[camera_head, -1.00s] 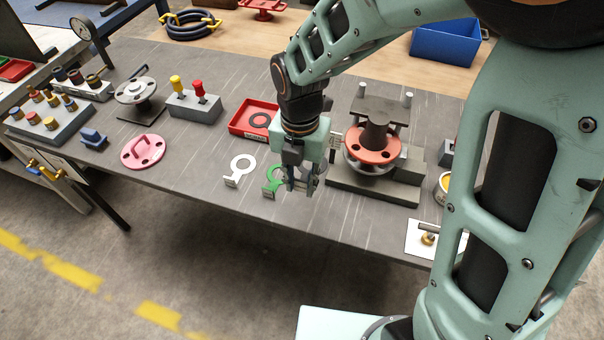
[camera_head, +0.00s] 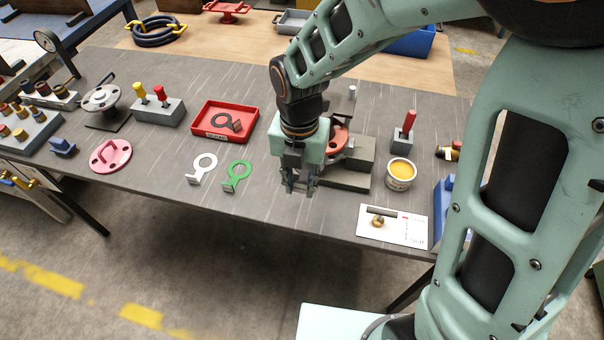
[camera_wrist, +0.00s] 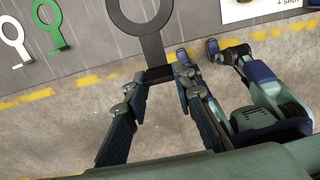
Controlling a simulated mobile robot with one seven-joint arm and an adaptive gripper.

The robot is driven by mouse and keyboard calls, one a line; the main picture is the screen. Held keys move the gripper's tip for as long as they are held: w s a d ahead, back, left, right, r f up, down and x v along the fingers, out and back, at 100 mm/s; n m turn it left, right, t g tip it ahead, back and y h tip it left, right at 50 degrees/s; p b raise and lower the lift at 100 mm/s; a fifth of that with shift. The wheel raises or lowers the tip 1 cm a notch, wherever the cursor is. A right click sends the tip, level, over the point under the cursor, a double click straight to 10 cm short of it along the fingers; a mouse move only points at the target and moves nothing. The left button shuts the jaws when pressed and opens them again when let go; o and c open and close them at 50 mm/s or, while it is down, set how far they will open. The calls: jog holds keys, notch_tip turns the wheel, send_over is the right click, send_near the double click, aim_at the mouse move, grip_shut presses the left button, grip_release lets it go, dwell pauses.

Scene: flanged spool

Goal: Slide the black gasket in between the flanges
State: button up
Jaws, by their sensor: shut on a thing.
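My gripper (camera_head: 300,187) is shut on the tab of the black gasket and holds it above the table's front edge. In the wrist view, the fingertips (camera_wrist: 158,76) pinch the tab, and the gasket's flat ring and stem (camera_wrist: 153,46) extend away from them; the ring's top is cut off. In the head view the gasket is hidden by my gripper. The flanged spool, with an orange-red upper flange (camera_head: 338,140), stands on a grey base just behind and right of my gripper, which partly covers it. The gap between the flanges is hidden. The gasket appears apart from the spool.
A white ring gasket (camera_head: 203,166) and a green one (camera_head: 237,174) stand left of my gripper. A red tray (camera_head: 252,134) behind them holds a dark ring-shaped piece. A yellow-filled tin (camera_head: 400,174) and a white card (camera_head: 394,226) lie to the right.

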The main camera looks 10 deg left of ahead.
jog(key=f+b, duration=0.2)
jog(key=f, duration=0.1)
jog(key=f+b, duration=0.3)
jog(key=shift+d, duration=0.2)
jog(key=shift+w+r, duration=0.1)
dwell(0.8)
jog(key=w+d+p, duration=0.1)
jog(key=w+p, duration=0.2)
jog(key=w, duration=1)
dwell(1.0)
jog(key=shift+d+f+b, duration=0.1)
jog(key=shift+f+b, duration=0.25)
jog(key=shift+f, duration=0.15)
dwell(0.8)
jog(key=o, duration=1)
jog(key=shift+w, duration=0.1)
